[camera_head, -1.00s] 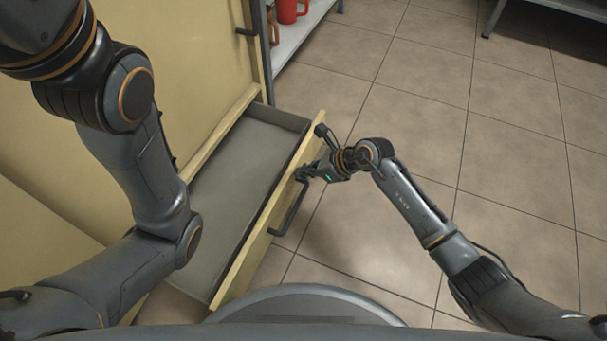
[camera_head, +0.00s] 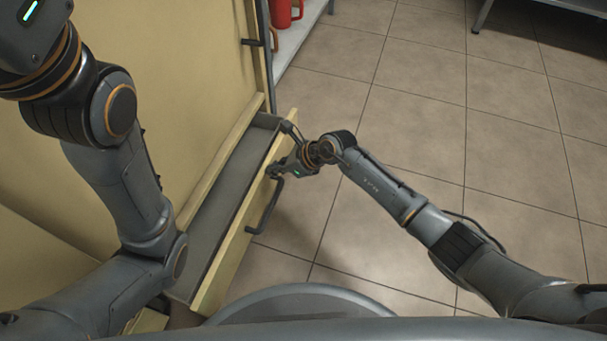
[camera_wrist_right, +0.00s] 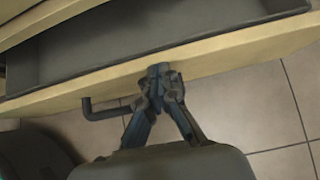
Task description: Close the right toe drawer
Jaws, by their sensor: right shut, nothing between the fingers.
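The toe drawer (camera_head: 222,262) is a pale yellow drawer with a grey inside, low in the yellow cabinet. It stands partly open, and its inside looks empty. A dark bar handle (camera_head: 266,208) is on its front. My right gripper (camera_head: 274,172) is shut and empty, with its fingertips at the drawer front near the far end of the handle. In the right wrist view the closed fingertips (camera_wrist_right: 158,72) meet the front's upper edge (camera_wrist_right: 215,62), beside the handle (camera_wrist_right: 100,112). My left arm crosses the left of the head view; its gripper is out of frame.
The yellow cabinet (camera_head: 190,75) fills the left side, with another dark handle (camera_head: 252,43) higher up. A shelf (camera_head: 302,38) with red items (camera_head: 281,14) stands beyond it. The tiled floor (camera_head: 400,130) to the right is clear.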

